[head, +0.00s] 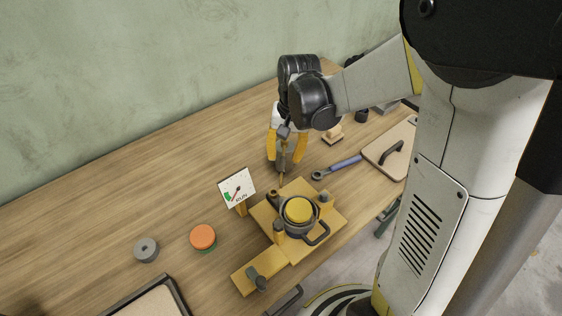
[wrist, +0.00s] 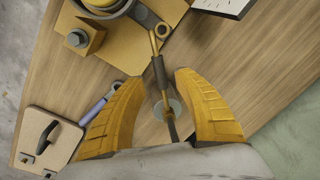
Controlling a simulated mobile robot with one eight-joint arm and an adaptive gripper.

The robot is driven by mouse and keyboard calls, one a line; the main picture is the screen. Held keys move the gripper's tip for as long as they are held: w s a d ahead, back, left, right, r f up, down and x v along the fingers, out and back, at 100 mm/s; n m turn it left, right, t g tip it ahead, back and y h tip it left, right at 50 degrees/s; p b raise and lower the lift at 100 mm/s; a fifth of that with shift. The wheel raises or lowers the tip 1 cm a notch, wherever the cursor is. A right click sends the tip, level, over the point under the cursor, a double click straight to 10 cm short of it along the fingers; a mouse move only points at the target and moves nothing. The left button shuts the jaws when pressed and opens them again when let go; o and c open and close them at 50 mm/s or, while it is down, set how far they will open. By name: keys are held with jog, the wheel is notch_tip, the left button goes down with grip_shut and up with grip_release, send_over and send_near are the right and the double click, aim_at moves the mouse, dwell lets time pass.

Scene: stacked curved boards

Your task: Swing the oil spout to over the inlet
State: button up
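The oil spout (head: 282,175) is a thin rod with a dark sleeve and a brass tip. It hangs below my gripper (head: 284,163) in the head view. In the wrist view the spout (wrist: 159,70) lies between the yellow fingers of my gripper (wrist: 162,78), which are spread with gaps on both sides. A small brass ring, which looks like the inlet (head: 273,192), sits at the edge of the yellow fixture (head: 322,232). In the wrist view the inlet (wrist: 162,30) shows close beside the spout's tip; the height between them is unclear.
A yellow-capped round pot (head: 299,210) stands on the fixture. A RUN sign (head: 237,188) stands just left of the inlet. An orange disc (head: 203,237) and grey ring (head: 146,250) lie farther left. A blue-handled wrench (head: 340,165) and handled board (head: 390,150) lie right. The back left table is clear.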

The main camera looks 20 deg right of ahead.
aim_at(283, 163)
jog(key=f, duration=0.3)
jog(key=shift+a+f+b, duration=0.2)
jog(key=shift+b, duration=0.15)
jog(key=shift+c, duration=0.4)
grip_shut()
